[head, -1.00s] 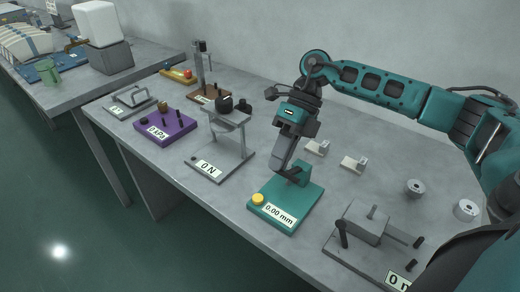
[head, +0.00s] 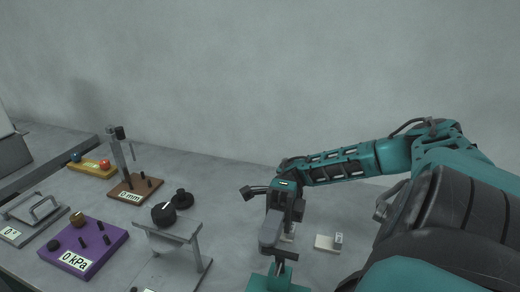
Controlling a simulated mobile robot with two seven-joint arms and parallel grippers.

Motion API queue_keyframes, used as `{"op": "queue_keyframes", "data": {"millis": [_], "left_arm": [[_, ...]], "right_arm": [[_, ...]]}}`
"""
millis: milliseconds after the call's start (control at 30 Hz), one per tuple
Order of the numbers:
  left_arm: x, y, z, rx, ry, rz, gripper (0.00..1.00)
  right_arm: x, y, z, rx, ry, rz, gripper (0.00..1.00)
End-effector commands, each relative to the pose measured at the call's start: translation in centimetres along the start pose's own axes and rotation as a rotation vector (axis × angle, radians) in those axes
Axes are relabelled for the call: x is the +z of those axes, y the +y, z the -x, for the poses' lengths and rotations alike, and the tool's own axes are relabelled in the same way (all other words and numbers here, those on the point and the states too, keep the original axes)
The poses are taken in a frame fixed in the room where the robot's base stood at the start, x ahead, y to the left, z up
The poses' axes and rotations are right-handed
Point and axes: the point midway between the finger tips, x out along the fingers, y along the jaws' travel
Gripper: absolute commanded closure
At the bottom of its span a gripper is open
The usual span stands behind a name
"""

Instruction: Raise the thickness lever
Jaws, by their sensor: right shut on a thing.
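The teal thickness gauge (head: 262,283) shows only its top part at the bottom edge of the head view. Its base, yellow button and readout are cut off below. My right gripper (head: 271,243) points down right over the gauge and is shut at its upright part. The gripper fingers cover the lever, so I cannot see its exact angle. My left gripper is not in view.
A small white block (head: 327,243) lies on the table right of my gripper, and another is partly behind it. A grey stand with a black knob (head: 163,214), a purple kPa box (head: 85,246) and a brown-based stand (head: 134,186) stand to the left.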

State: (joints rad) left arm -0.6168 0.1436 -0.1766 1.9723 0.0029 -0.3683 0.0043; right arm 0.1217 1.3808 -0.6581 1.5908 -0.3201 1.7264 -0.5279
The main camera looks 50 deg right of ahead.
Motion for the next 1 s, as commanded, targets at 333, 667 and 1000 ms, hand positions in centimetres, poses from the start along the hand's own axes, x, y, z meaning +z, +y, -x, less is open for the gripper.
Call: {"op": "queue_keyframes", "data": {"millis": [333, 667, 1000], "left_arm": [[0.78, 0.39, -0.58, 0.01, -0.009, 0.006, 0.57], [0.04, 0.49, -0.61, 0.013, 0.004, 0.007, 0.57], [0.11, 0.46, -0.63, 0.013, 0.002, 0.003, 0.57]], "right_arm": [[0.08, -0.52, 0.41, 0.172, -0.005, 0.001, 1.0], [0.02, -0.5, 0.55, 0.213, -0.003, -0.001, 1.0], [-0.01, -0.46, 0.56, 0.213, 0.0, -0.001, 0.84]]}}
